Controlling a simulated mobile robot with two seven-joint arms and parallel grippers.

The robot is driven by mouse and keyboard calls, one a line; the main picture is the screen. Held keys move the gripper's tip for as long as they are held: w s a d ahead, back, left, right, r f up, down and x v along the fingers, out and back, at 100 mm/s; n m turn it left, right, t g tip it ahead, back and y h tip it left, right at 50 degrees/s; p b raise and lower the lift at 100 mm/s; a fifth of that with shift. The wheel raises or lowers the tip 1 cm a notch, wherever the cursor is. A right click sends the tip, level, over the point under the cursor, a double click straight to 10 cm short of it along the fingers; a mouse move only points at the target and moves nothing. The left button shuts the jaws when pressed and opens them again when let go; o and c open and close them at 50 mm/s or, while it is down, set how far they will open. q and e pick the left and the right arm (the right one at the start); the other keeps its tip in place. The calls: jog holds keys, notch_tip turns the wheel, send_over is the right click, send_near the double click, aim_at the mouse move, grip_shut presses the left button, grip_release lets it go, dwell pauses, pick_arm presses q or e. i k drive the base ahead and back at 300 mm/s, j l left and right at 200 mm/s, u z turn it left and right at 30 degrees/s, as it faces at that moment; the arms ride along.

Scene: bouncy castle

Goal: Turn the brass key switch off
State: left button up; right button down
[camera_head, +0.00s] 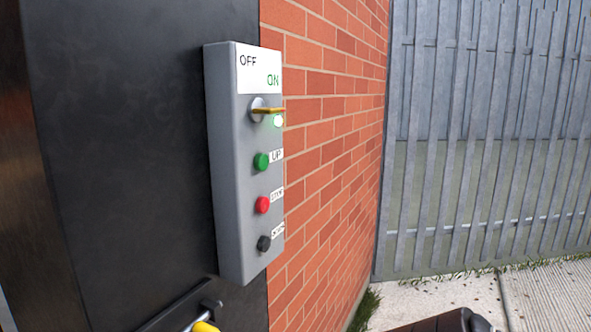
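The brass key (270,110) sits in a round grey switch near the top of a grey control box (230,170). The key lies roughly level and points right, on the side of the green ON label. The OFF label stands in black at the upper left of the white plate (258,69) above it. Neither of my grippers can be made out in the head view, and nothing touches the key.
Below the key are a green UP button (261,161), a red button (262,205) and a black button (264,243). The box is mounted between a dark panel (140,150) and a brick wall (330,120). A grey slatted fence (480,140) stands at right. Space before the box looks clear.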

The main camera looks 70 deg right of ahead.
aim_at(257, 110)
jog(key=z, duration=1.85)
